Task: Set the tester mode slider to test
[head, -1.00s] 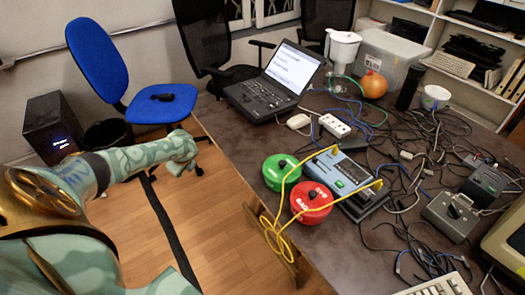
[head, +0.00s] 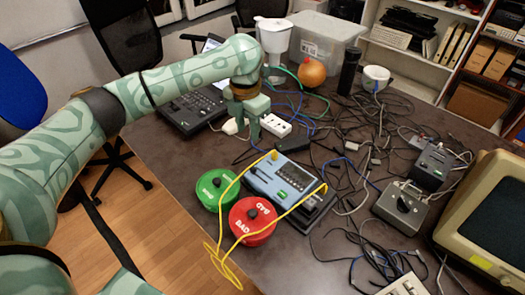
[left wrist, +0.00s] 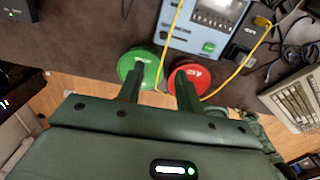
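The tester (head: 283,180) is a light-blue box on the dark table, with a dark panel and a yellow cable plugged in at two ends. It also shows at the top of the left wrist view (left wrist: 208,26). I cannot make out its mode slider or the slider's setting. My left gripper (head: 255,136) is above the table, just behind the tester in the head view, with its fingers pointing down. In the left wrist view its two fingers (left wrist: 159,76) stand apart with nothing between them. It does not touch the tester. My right gripper is not in view.
A green GOOD bin (head: 215,188) and a red BAD bin (head: 251,220) stand in front of the tester. Bare table lies left of the green bin.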

